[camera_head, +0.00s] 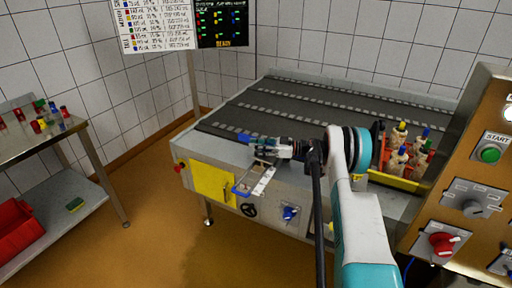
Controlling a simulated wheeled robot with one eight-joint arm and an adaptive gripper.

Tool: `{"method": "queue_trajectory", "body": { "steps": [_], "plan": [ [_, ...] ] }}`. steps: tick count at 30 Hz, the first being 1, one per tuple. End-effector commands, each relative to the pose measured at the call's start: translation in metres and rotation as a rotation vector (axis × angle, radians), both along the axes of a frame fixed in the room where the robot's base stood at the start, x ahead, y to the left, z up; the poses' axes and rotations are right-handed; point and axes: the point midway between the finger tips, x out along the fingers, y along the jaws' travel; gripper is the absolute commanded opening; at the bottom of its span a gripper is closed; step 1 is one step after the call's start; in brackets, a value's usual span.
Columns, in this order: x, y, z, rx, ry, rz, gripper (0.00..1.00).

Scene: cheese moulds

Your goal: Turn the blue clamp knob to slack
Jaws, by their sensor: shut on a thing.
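A blue piece that looks like the clamp knob (245,138) shows at the conveyor's near left edge, at the tips of my gripper (262,144). My gripper reaches in from the right and is shut on it. The fingers hide part of it, and its turn angle cannot be read. Below the gripper, a pale metal plate (263,180) and a blue handle-like part (241,190) stick out at the machine's front.
The dark conveyor (300,100) runs behind the gripper. A blue knob (290,213), a black handwheel (249,210) and a yellow panel (212,183) are on the machine's front. Bottles (398,140) stand right of my arm. A control panel (470,180) is at the right edge.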

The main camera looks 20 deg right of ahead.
Motion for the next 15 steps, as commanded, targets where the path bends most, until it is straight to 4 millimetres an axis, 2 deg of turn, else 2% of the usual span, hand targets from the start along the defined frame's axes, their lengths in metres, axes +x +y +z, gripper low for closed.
{"method": "queue_trajectory", "body": {
  "steps": [1,12,13,15],
  "plan": [
    [-0.0012,-0.0062,-0.0008,-0.002,0.001,-0.009,0.0],
    [-0.0011,-0.0063,-0.0005,-0.001,0.0,-0.009,0.0],
    [-0.0011,-0.0063,-0.0005,-0.001,0.0,-0.009,0.24],
    [-0.001,-0.0059,-0.0004,-0.001,0.0,-0.009,0.4]
  ]
}}
